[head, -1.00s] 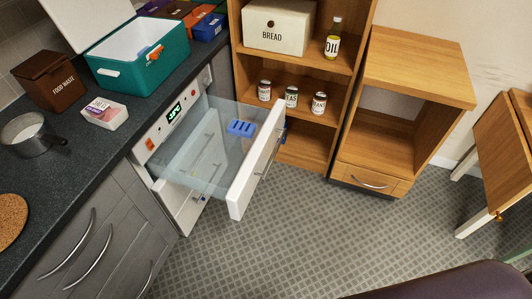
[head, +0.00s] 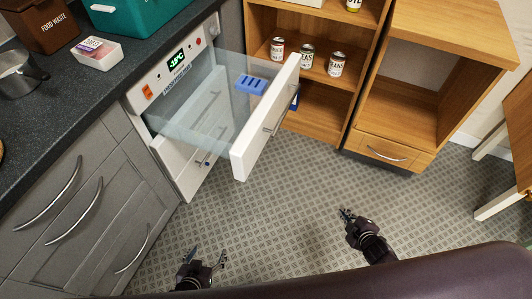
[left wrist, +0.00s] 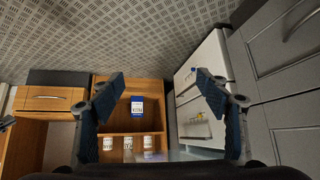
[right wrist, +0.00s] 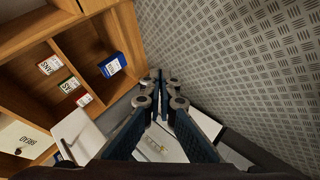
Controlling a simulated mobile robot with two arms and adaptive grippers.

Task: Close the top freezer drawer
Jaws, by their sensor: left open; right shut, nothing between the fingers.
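The top freezer drawer (head: 266,119) is pulled far out of the white freezer (head: 172,72). It has a white front with a bar handle and clear sides, and a blue ice tray (head: 251,84) lies in it. My left gripper (head: 205,252) is open and empty, low over the floor in front of the freezer and short of the drawer. My right gripper (head: 345,213) is shut and empty, to the right of the drawer front and apart from it. In the right wrist view its fingertips (right wrist: 160,75) meet, with the white drawer front (right wrist: 82,133) at lower left.
Grey cabinets (head: 75,180) with curved handles stand left of the freezer. An open shelf unit (head: 312,100) with several cans stands close behind the drawer. A wooden cabinet (head: 413,105) is further right. The tiled floor (head: 300,185) in front is clear.

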